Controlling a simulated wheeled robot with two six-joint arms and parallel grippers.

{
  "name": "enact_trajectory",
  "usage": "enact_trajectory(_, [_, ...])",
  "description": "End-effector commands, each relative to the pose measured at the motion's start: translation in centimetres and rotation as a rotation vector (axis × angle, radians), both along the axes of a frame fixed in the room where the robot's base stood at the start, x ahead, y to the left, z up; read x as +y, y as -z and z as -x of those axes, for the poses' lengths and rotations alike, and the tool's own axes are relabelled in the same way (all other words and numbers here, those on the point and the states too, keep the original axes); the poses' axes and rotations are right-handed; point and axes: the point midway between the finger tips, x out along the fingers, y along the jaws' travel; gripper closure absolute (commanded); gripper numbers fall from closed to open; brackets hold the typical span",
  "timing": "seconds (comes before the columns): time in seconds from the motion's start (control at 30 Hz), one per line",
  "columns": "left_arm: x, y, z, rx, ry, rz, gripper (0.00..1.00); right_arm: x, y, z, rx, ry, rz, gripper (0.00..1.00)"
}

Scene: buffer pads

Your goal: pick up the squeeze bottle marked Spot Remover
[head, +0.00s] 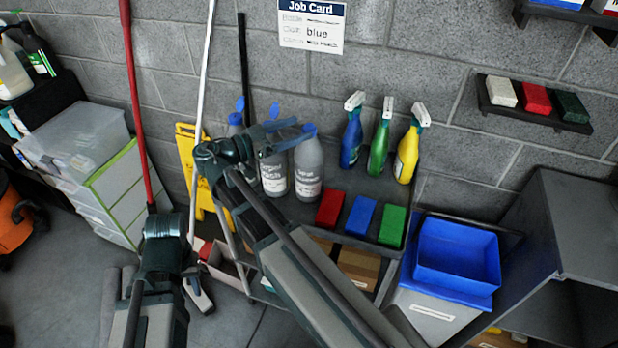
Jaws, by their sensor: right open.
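Three grey squeeze bottles with blue caps stand at the left of the cart's top shelf: a left one (235,131) mostly hidden by my arm, a middle one (273,178) and a right one (308,172). They carry pale labels, too small to read, so I cannot tell which is marked Spot Remover. My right gripper (290,136) is open at the upper part of the middle bottle, covering part of it. I cannot tell whether it touches a bottle. My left gripper (197,288) is low at the left, away from the bottles, its jaws unclear.
Blue, green and yellow spray bottles (380,145) stand right of the squeeze bottles. Red, blue and green pads (360,216) lie in front. A blue bin (457,254) is at the right. Red and white poles (133,100) lean at the left. A job card (312,24) reads "blue".

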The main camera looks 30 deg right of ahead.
Motion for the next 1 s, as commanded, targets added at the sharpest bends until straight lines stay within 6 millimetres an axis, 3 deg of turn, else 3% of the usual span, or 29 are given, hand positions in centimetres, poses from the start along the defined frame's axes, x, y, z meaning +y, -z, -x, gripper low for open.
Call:
enact_trajectory(0.03, [0.0,1.5,0.0,0.0,0.0,0.0,0.7,0.0,1.5,0.0,0.0,0.0,0.0,0.17])
enact_trajectory(0.17, [0.0,2.9,0.0,0.0,0.0,0.0,0.7,0.0,2.9,0.0,0.0,0.0,0.0,0.17])
enact_trajectory(0.47, [0.0,2.1,0.0,0.0,0.0,0.0,0.7,-1.8,2.1,0.0,0.0,0.002,0.0,0.17])
enact_trajectory(0.8, [0.0,2.1,0.0,0.0,0.0,0.0,0.7,-6.8,2.1,0.0,0.0,0.002,0.0,0.17])
enact_trajectory(1.0, [0.0,2.2,0.0,0.0,0.0,0.0,0.7,-7.5,2.2,-0.1,0.0,0.0,0.0,0.17])
